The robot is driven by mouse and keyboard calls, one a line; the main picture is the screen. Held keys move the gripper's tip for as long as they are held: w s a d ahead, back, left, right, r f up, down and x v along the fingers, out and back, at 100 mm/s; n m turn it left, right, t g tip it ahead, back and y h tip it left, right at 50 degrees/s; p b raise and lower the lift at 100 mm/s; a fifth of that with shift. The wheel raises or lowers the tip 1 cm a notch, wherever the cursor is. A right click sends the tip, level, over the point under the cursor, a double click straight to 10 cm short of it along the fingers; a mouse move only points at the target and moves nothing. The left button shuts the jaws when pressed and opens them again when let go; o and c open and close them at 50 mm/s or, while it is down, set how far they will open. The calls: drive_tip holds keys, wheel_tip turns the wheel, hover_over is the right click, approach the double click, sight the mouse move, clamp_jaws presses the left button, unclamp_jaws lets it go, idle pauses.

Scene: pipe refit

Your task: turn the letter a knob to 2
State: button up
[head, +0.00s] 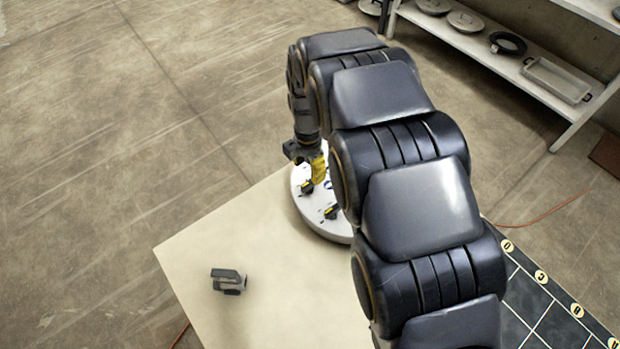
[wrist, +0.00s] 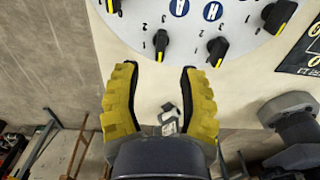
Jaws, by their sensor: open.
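A round white panel (wrist: 244,42) bears several black knobs with yellow marks; it also shows on the table in the head view (head: 325,226). The knob (wrist: 161,43) that seems to belong to the blue letter A label (wrist: 179,7) has its yellow mark toward the panel's rim, with small numbers on its upper left. My gripper (wrist: 159,68), with yellow fingers, is open and empty; this knob lies just beyond the fingertips, roughly centred between them, apparently untouched. In the head view my gripper (head: 319,172) is over the panel, and my arm hides part of it.
Another knob (wrist: 217,49) stands close right of the right fingertip, and one (wrist: 280,15) further right. A grey clamp-like part (head: 229,281) lies on the pale table (head: 215,245). A dark tiled board (head: 530,300) with round labels is at the right. Shelves (head: 490,60) stand behind.

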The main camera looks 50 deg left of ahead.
sight(308, 182)
wheel_tip(308, 182, down, 6)
drive_tip(key=shift+r, duration=0.1)
drive_tip(key=shift+c, duration=0.3)
clamp_jaws()
